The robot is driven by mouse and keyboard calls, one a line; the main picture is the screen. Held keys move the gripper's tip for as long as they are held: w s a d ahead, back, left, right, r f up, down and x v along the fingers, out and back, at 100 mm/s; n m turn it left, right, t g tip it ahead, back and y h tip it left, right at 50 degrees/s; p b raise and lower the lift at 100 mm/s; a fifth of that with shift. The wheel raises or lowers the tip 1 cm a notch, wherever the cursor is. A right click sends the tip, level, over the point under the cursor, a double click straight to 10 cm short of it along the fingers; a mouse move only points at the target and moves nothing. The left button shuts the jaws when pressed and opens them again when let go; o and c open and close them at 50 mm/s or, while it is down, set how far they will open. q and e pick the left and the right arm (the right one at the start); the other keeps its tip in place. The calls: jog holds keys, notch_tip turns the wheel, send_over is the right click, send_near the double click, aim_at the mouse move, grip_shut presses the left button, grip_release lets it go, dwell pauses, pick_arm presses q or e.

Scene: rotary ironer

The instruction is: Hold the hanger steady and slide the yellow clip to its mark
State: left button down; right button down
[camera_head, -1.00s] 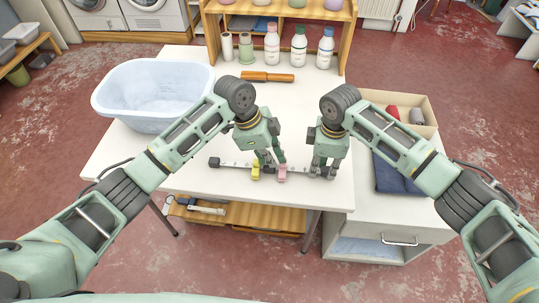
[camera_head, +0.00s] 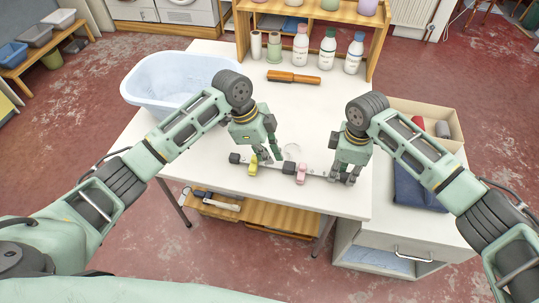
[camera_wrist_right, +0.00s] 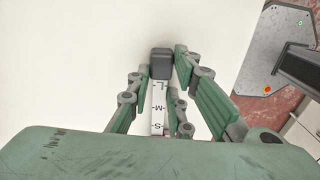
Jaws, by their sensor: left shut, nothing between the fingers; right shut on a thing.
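The hanger (camera_head: 277,169) is a pale bar with dark end blocks, near the table's front edge. The yellow clip (camera_head: 253,166) sits on it close to the left end block. A pink clip (camera_head: 301,172) sits further right. My left gripper (camera_head: 268,159) is shut and empty, its fingers just right of the yellow clip; I cannot tell if they touch it. My right gripper (camera_head: 344,177) is shut on the hanger near its right end. In the right wrist view, the bar (camera_wrist_right: 158,112) shows the letters L, M and S between the fingers, with a dark end block (camera_wrist_right: 161,63).
A pale blue basin (camera_head: 165,98) stands on the table (camera_head: 240,215) at the back left. A wooden-handled tool (camera_head: 293,77) and bottles (camera_head: 327,52) are at the back. A box (camera_head: 432,121) and folded dark cloth (camera_head: 417,187) lie right. Mid-table is clear.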

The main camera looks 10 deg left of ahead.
pick_arm(q)
jog(key=v, duration=1)
pick_arm(e)
jog(key=c, duration=1.5)
grip_release()
pick_arm(q)
jog(key=shift+f, duration=0.1)
